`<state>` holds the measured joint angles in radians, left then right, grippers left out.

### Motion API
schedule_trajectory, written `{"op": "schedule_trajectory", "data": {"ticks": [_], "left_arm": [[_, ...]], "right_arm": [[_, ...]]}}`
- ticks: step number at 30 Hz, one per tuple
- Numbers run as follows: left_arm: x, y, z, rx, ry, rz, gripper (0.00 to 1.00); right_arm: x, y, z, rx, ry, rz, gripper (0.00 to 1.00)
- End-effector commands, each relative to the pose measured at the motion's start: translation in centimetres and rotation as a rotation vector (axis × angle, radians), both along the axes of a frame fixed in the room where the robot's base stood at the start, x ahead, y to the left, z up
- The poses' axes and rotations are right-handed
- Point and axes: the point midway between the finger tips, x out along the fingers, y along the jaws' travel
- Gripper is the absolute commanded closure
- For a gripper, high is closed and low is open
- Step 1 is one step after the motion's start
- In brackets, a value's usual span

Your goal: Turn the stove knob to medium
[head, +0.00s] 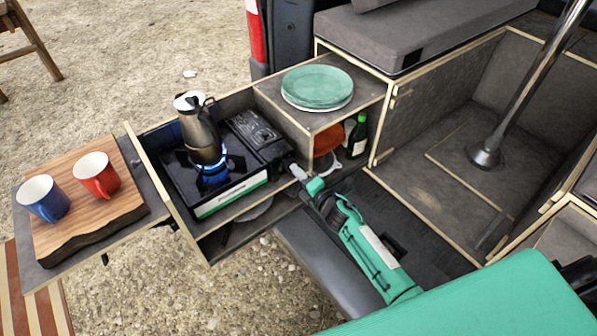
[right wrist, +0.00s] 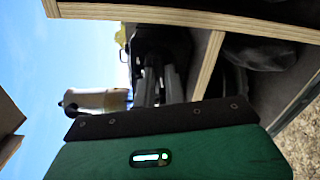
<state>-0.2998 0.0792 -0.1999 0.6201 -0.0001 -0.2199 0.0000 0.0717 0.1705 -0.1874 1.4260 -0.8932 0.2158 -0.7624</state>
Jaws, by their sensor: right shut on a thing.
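The black camping stove (head: 185,177) sits in the pull-out drawer, and a ring of blue flame (head: 212,172) burns under the steel coffee pot (head: 198,127). The pot also shows in the right wrist view (right wrist: 97,100). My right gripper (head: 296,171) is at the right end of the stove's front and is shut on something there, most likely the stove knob. The knob itself is hidden by the fingers, so its angle cannot be read. In the right wrist view the fingers (right wrist: 160,85) reach towards the dark stove end. My left gripper is not in view.
A wooden board (head: 90,215) with a blue mug (head: 43,199) and a red mug (head: 97,176) lies on the left shelf. Green plates (head: 317,87) sit on the cabinet top. A bottle (head: 357,136) and an orange-red item (head: 327,139) stand in the cubby. The drawer's front wall (head: 168,193) is near the stove.

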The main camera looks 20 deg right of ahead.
Motion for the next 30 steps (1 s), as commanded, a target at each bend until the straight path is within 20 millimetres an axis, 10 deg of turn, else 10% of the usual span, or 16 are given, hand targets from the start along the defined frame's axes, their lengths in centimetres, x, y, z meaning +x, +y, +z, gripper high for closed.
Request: {"op": "schedule_trajectory", "data": {"ticks": [30], "left_arm": [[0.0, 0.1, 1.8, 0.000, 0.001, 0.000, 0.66]], "right_arm": [[-0.1, 0.0, -0.1, 0.624, 0.228, 0.000, 1.00]]}}
